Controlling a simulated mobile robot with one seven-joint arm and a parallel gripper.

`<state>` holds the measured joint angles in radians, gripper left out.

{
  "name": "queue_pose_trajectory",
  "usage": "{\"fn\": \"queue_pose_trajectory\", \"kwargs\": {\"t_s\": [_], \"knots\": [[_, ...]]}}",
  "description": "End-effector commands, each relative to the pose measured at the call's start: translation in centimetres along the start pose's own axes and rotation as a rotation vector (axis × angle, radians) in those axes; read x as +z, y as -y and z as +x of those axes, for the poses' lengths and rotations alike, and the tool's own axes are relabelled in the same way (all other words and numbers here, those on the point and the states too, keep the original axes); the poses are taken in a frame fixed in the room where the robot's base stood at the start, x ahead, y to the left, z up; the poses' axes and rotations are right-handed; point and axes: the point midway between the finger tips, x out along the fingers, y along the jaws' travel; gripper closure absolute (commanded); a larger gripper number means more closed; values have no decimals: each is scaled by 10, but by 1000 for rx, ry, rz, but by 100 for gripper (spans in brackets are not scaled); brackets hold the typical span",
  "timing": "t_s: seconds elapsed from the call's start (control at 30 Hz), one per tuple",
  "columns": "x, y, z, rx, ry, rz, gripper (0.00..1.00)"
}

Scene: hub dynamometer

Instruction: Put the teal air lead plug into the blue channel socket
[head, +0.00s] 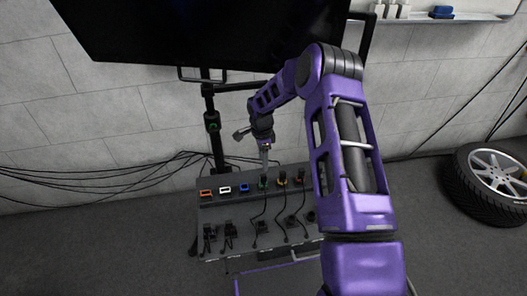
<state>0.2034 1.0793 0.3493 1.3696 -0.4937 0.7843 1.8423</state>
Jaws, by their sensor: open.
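The blue channel socket (244,188) is on the upper step of the grey bench, third from the left in a row of coloured sockets, and looks empty. My gripper (264,163) points down just right of it, over the green socket (263,182). The jaws are open; the view is too small to show what is between them. A dark cable runs down from the green socket area. I cannot clearly make out the teal air lead plug; any plug there is partly hidden under my gripper.
The grey bench (214,249) also has an orange socket (206,193), a white socket (225,190) and several dark lead holders on its front. Leads hang from the yellow (282,179) and red (300,177) sockets. A large screen (200,30) overhangs behind; a wheel (492,180) lies right.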

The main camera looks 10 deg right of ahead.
Motion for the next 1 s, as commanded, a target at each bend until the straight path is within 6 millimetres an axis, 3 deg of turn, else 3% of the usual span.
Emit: {"fn": "queue_pose_trajectory", "kwargs": {"t_s": [0.17,0.8,1.0], "knots": [[0,1,12,-4,37,64,48],[3,2,80,-4,34,60,48],[3,2,92,-4,35,60,48]]}}
